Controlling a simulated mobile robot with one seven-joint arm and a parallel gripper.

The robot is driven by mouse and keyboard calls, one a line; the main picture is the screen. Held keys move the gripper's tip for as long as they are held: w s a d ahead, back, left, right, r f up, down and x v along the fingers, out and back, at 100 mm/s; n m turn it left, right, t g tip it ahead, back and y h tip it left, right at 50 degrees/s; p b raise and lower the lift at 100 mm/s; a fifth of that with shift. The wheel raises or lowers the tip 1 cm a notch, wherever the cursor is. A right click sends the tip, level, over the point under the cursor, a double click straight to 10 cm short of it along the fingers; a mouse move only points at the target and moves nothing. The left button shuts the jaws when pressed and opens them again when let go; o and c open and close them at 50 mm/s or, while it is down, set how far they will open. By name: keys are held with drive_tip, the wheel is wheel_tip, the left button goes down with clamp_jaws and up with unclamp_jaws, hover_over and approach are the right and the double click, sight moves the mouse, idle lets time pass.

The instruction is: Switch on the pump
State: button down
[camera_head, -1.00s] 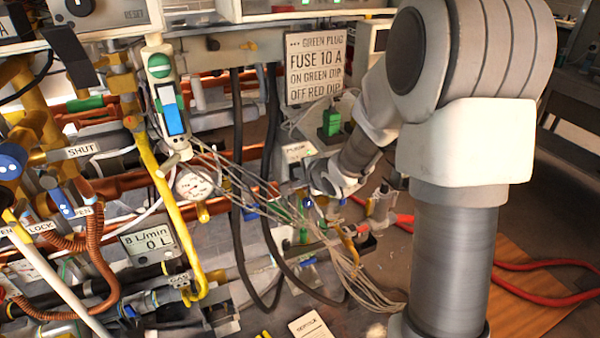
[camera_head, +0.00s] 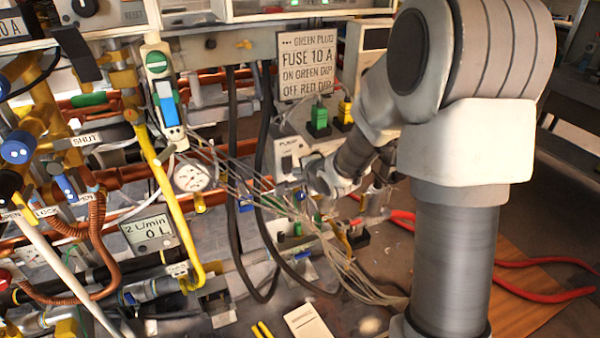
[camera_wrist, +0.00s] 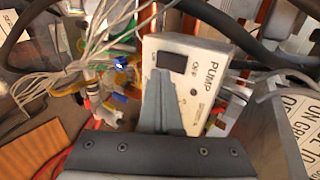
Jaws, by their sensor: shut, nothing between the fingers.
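The pump box (camera_wrist: 205,72), a white panel marked PUMP, stands in the middle of the wrist view. My gripper (camera_wrist: 160,74) is shut and empty. Its fingertips lie over the panel just below the switch in the picture; I cannot tell whether they touch it. The pump box also shows in the head view (camera_head: 289,146), just left of my wrist. My fingertips are not clear there.
Thin pale cables (camera_head: 270,205) hang left of my wrist. A green plug (camera_head: 319,120) and a yellow plug (camera_head: 345,111) sit above the pump box, below a fuse sign (camera_head: 308,65). A flow display (camera_head: 150,233) reads 2 L/min. Red hose (camera_head: 545,294) lies on the floor at right.

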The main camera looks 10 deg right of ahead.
drive_tip(key=p+v, duration=0.3)
drive_tip(key=v, duration=0.7)
drive_tip(key=shift+w+r+p, duration=0.15)
drive_tip(key=shift+r+p, duration=0.05)
drive_tip(key=shift+p, duration=0.15)
drive_tip(key=shift+f, duration=0.15)
